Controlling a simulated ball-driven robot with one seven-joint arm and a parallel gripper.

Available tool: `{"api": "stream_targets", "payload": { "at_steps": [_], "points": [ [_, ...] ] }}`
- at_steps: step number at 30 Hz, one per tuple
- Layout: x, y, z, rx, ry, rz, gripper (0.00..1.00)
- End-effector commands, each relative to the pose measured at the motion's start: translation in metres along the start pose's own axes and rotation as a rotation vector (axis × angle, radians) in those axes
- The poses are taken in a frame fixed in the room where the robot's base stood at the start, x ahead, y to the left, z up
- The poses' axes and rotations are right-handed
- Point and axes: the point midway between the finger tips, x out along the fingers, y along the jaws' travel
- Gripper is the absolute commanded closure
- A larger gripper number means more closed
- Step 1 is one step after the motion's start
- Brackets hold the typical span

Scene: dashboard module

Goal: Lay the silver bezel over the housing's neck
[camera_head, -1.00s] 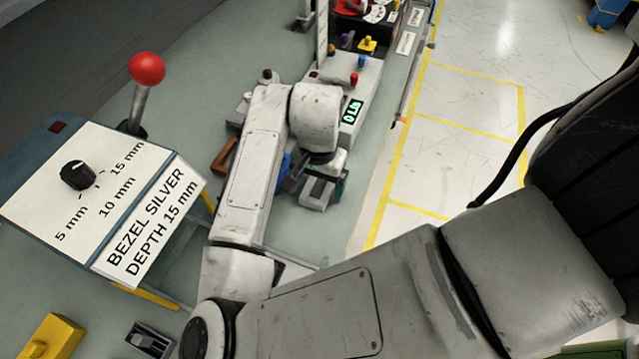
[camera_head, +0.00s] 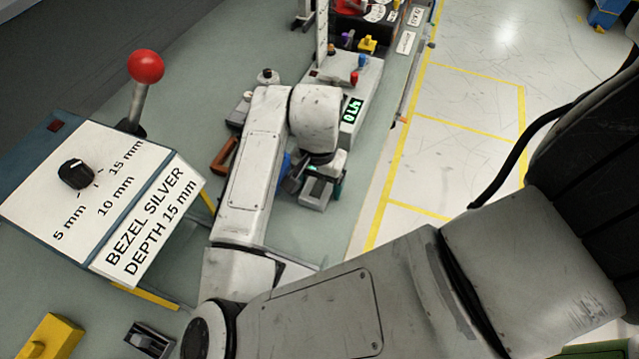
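My gripper (camera_head: 322,172) hangs below my wrist near the middle of the table. It is small and partly covered by my arm, so I cannot tell whether its fingers are open or shut. A grey block-like part (camera_head: 314,194) sits directly under it; I cannot tell whether they touch. I cannot make out the silver bezel or the housing's neck for certain. A sign (camera_head: 150,217) at the left reads "BEZEL SILVER DEPTH 15 mm".
A control box (camera_head: 110,165) with a black knob and a red-balled lever (camera_head: 146,67) stand at the left. A grey unit with a green display (camera_head: 352,110) stands beyond my wrist. A brown piece (camera_head: 223,155) and a yellow block (camera_head: 50,338) lie on the table.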

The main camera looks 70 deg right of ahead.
Motion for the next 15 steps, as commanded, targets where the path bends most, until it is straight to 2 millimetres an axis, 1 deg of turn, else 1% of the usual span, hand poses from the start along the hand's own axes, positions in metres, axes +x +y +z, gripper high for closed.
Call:
{"api": "stream_targets", "payload": {
  "at_steps": [1, 2, 15],
  "points": [
    [0.0, 0.0, 0.0, 0.0, 0.0, 0.0, 0.25],
    [0.0, 0.0, -0.0001, 0.0, 0.0, 0.0, 0.28],
    [-0.0001, 0.0, -0.0001, 0.0, 0.0, 0.0, 0.7]
  ]
}}
